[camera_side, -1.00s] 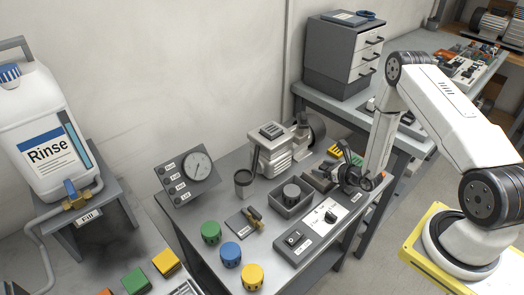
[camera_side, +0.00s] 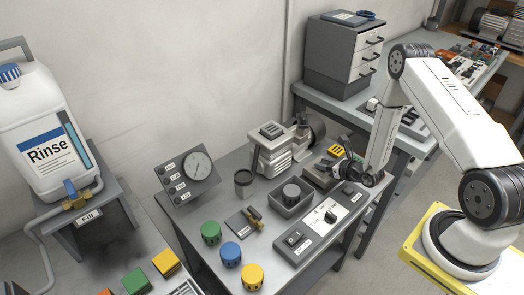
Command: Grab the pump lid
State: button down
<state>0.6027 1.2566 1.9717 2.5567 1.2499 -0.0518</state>
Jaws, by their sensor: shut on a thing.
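My gripper (camera_side: 347,163) is low over the back right of the grey bench, pointing left, and is shut on a small dark piece that I take to be the pump lid. The fingers hide most of the lid, so its outline is hard to make out. The pale grey pump (camera_side: 278,150) with its dark ribbed top stands to the left of my gripper, apart from it. A dark grey block (camera_side: 318,179) lies just left of and below the fingers.
A switch panel (camera_side: 309,237) lies in front. A gauge box (camera_side: 186,180), a dark cup (camera_side: 243,183) and green, blue and yellow caps (camera_side: 253,275) stand to the left. A yellow striped piece (camera_side: 336,151) is close behind my gripper.

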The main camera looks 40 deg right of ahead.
aim_at(325, 162)
jog(key=shift+r, duration=4.2)
